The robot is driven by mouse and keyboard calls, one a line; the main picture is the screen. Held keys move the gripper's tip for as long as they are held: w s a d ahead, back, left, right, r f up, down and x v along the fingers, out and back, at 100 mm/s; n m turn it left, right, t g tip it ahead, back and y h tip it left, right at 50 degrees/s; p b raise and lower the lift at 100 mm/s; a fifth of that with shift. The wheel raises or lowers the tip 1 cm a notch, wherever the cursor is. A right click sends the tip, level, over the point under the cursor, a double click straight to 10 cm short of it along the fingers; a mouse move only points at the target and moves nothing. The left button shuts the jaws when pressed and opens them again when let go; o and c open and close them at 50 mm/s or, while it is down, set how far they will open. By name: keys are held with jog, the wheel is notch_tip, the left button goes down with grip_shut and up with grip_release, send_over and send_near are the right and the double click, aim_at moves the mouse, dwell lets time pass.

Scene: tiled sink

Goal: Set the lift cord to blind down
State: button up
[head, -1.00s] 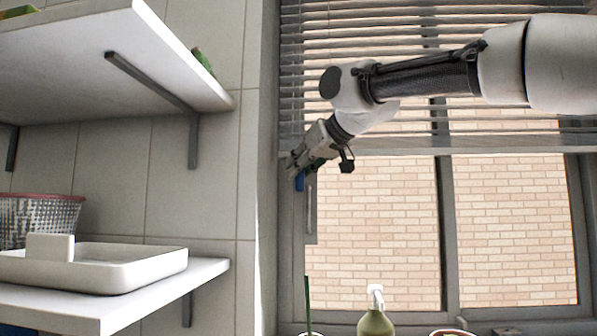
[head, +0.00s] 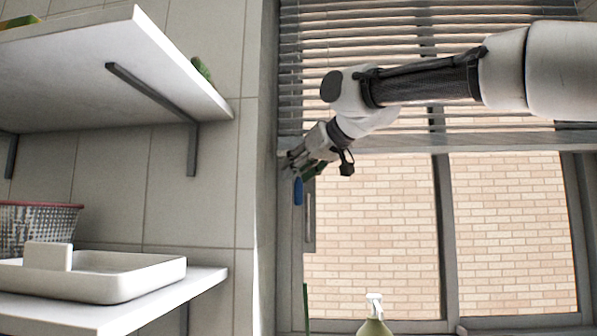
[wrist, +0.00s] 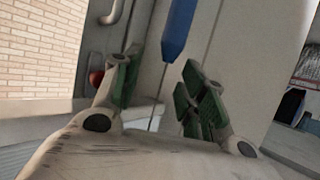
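The lift cord's blue handle (head: 298,191) hangs at the left side of the window, just below my gripper (head: 289,160) in the head view. In the wrist view the blue handle (wrist: 179,28) lies ahead of the gap between my fingertips, with a thin cord running from its pointed end toward the gripper (wrist: 160,72). The two green-padded fingers are apart, and I see neither pad pressed on the handle. Whether the cord touches a finger is unclear. The slatted blind (head: 400,45) covers the upper window, with its bottom rail (head: 395,143) behind my arm.
A white shelf (head: 110,70) on a bracket juts from the tiled wall at left. A lower shelf (head: 150,300) holds a white tray (head: 130,283) and a basket (head: 38,225). The lower window is clear.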

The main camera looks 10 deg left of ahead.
jog(key=v, duration=1.2)
jog(key=shift+d, duration=0.1)
